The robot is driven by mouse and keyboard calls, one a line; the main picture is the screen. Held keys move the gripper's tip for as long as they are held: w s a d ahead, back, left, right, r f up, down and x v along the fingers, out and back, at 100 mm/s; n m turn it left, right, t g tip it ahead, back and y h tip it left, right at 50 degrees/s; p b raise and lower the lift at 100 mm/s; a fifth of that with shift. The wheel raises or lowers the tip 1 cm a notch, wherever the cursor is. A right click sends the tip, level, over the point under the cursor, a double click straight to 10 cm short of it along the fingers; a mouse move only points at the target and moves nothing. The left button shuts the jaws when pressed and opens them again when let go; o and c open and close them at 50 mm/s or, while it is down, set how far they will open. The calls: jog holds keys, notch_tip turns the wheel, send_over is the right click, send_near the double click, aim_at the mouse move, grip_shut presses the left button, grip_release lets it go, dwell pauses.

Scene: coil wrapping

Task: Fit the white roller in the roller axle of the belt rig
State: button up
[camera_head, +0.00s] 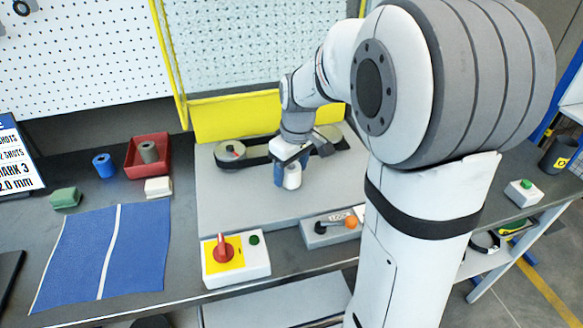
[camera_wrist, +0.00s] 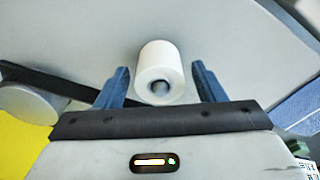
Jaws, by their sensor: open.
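The white roller (camera_head: 293,178) is upright at my gripper (camera_head: 286,172), over the grey plate of the belt rig (camera_head: 240,196). In the wrist view the roller (camera_wrist: 160,66) is between the two blue fingers of my gripper (camera_wrist: 160,88), with a gap on each side and its hollow end facing the camera. The fingers are open. The rig's black belt (camera_head: 256,159) runs behind, around a left pulley (camera_head: 230,150) and a right pulley (camera_head: 328,134). I cannot tell whether the roller is on an axle; its lower end is unclear.
A red tray (camera_head: 134,163) holds a grey roller (camera_head: 149,151). A blue roller (camera_head: 104,166), a green block (camera_head: 65,198) and a white block (camera_head: 158,187) stand near a blue mat (camera_head: 142,250). A red-switch box (camera_head: 256,268) and an orange-knob box (camera_head: 326,236) line the front edge.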

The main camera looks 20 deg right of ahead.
aim_at(294, 169)
jog(key=shift+r, duration=0.1)
jog(key=r, duration=0.5)
jog(key=s+r, duration=0.1)
jog(key=r, duration=0.1)
jog(key=shift+d+r, duration=0.25)
jog(key=s+f+m, duration=0.2)
jog(key=s+m, duration=0.1)
jog(key=s, duration=0.6)
jog(key=s+f+m+t, duration=0.1)
jog(key=s+f+m, duration=0.1)
jog(key=s, duration=0.6)
jog(key=shift+s+a+m+h+p, duration=0.2)
jog(key=shift+s+m+h+p, duration=0.2)
jog(key=shift+m, duration=0.2)
jog(key=shift+f, duration=0.1)
jog(key=shift+c, duration=0.5)
